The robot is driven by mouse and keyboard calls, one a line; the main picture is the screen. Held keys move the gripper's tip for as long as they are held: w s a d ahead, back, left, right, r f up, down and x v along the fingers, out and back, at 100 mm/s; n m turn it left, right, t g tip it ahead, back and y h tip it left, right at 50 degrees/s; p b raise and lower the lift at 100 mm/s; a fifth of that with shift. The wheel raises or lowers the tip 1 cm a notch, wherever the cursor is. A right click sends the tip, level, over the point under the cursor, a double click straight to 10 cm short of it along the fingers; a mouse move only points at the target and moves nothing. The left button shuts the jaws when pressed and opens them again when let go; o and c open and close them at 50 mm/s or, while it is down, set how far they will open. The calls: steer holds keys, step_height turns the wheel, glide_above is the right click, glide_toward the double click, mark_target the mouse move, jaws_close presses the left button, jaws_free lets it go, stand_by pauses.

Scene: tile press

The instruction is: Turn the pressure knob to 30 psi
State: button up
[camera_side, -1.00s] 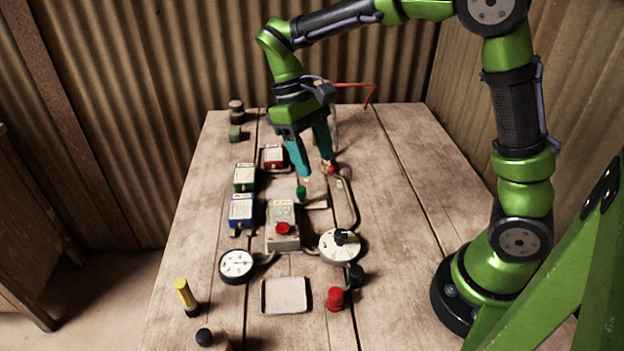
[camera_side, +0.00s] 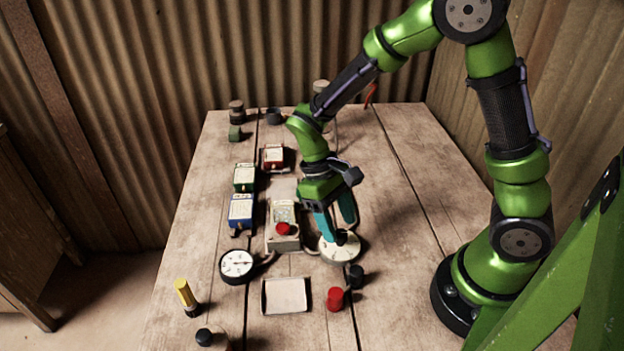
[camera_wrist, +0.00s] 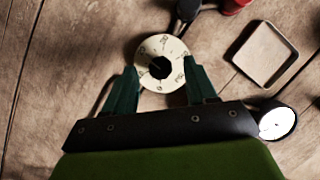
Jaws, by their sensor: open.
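The pressure knob is a dark knob (camera_wrist: 159,67) in the middle of a round cream dial (camera_wrist: 151,46) with printed numbers. In the side view the cream dial (camera_side: 347,252) lies on the table, and my fingers hide most of the knob. My gripper (camera_wrist: 158,76) is open, with one teal finger on each side of the knob in the wrist view. In the side view my gripper (camera_side: 346,232) points down over the dial. I cannot tell whether the fingers touch the knob. The dial's numbers are too small to read surely.
A white round gauge (camera_side: 237,264) stands left of the dial, and a box with a red button (camera_side: 283,229) is between them. A shallow tray (camera_side: 286,311), a red cap (camera_side: 335,299) and a black knob-like piece (camera_side: 356,275) lie in front. The table to the right is clear.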

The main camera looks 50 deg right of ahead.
steer(key=shift+x, duration=0.95)
jaws_close()
steer(key=m+y, duration=0.1)
steer(key=m, duration=0.2)
steer(key=m+y, duration=0.1)
steer(key=m, duration=0.1)
steer(key=shift+d+r+m+t, duration=0.1)
steer(key=shift+m+t, duration=0.2)
steer(key=shift+m, duration=0.1)
steer(key=m+y, duration=0.1)
steer(key=m, duration=0.2)
steer(key=m+t, duration=0.1)
steer(key=m, duration=0.1)
steer(key=shift+s+m+y, duration=0.1)
steer(key=shift+m+y, duration=0.3)
steer(key=shift+t, duration=0.3)
